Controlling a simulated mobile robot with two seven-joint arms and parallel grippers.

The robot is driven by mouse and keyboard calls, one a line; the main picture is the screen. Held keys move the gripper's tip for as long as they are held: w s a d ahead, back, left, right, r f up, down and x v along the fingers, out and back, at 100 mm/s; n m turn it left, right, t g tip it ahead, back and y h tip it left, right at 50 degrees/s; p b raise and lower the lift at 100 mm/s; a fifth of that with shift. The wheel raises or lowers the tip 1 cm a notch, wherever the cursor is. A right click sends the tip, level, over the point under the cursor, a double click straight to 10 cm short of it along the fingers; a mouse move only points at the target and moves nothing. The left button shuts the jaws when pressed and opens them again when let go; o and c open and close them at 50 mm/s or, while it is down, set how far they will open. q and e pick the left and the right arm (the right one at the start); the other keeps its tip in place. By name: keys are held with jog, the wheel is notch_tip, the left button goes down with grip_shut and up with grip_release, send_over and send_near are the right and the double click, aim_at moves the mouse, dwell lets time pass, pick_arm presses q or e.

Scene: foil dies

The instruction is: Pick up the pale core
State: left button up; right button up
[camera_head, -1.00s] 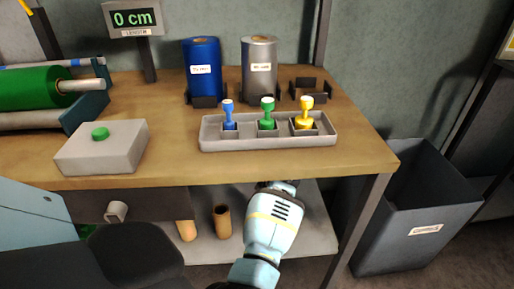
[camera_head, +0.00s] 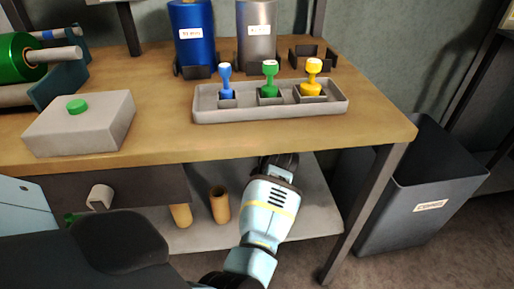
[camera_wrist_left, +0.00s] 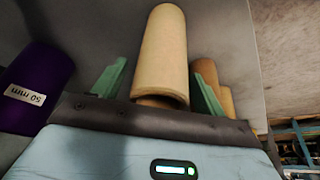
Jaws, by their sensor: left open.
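The pale core (camera_wrist_left: 166,45) is a cream tube in the left wrist view. It lies between the green fingers of my left gripper (camera_wrist_left: 160,85), which is open, with the tube's near end close to the palm. I cannot tell whether either finger touches it. In the head view a pale tube (camera_head: 100,197) shows under the table's left part, with a bit of green beside it that seems to be a finger of my left gripper. My right gripper (camera_head: 280,164) is at the table's front edge; its fingers cannot be made out.
A tan core (camera_head: 181,215) and a brown core (camera_head: 219,205) stand on the lower shelf (camera_head: 290,215). A purple roll (camera_wrist_left: 35,88) lies left in the wrist view. Above are the tabletop (camera_head: 160,135), a tray of stamps (camera_head: 270,113) and a green-button box (camera_head: 80,125). A bin (camera_head: 425,190) stands right.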

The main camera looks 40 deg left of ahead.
pick_arm(q)
jog(key=shift+d+r, duration=0.1)
jog(key=shift+c, duration=0.2)
jog(key=shift+c, duration=1.3)
jog(key=c, duration=0.7)
